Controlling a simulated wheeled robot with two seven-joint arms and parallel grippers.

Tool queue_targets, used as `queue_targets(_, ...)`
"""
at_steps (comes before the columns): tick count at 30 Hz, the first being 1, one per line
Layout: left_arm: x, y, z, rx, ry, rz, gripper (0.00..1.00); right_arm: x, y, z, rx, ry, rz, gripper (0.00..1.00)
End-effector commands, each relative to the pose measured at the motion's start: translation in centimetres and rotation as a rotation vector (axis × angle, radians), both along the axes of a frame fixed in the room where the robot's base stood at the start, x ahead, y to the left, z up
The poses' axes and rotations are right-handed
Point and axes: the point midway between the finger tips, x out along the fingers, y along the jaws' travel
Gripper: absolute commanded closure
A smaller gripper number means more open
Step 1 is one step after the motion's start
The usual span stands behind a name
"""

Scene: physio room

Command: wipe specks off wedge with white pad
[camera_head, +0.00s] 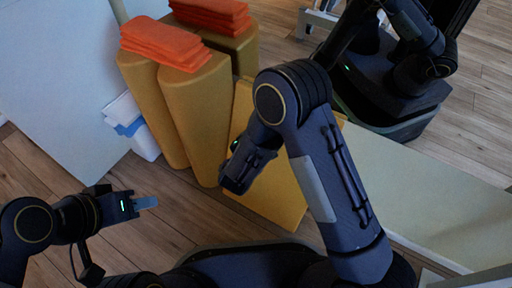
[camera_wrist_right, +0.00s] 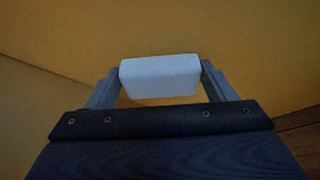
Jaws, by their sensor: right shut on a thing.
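The yellow wedge (camera_head: 285,197) stands on the floor at the middle of the head view, partly hidden behind my right arm. Its yellow surface (camera_wrist_right: 250,45) seems to fill most of the right wrist view. My right gripper (camera_head: 236,180) is in front of the wedge. In the right wrist view it is shut on the white pad (camera_wrist_right: 160,78), which lies between its two fingers. I cannot tell whether the pad touches the wedge. I make out no specks. My left gripper (camera_head: 146,202) is empty over the floor at the left, its fingers apparently together.
Yellow bolsters (camera_head: 190,110) stand left of the wedge with folded orange towels (camera_head: 165,45) on top. White and blue items (camera_head: 135,128) sit beside them by the pale wall. Wooden floor (camera_head: 170,220) is clear at the lower left.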

Motion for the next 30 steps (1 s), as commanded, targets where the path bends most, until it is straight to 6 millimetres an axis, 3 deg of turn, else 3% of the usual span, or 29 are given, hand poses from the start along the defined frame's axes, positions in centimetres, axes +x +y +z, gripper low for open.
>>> queue_targets(8, 0.0, 0.0, 0.0, 0.0, 0.0, 0.0, 0.64, -0.3, 0.2, 0.1, 0.001, -0.001, 0.002, 0.42)
queue_targets(24, 0.0, 0.0, 0.0, 0.0, 0.0, 0.0, 0.64, -4.3, 3.1, 1.6, 0.001, -0.001, 0.002, 0.42)
queue_targets(30, 0.0, 0.0, 0.0, 0.0, 0.0, 0.0, 0.64, -4.7, 3.4, 1.7, -0.001, 0.0, -0.001, 0.42)
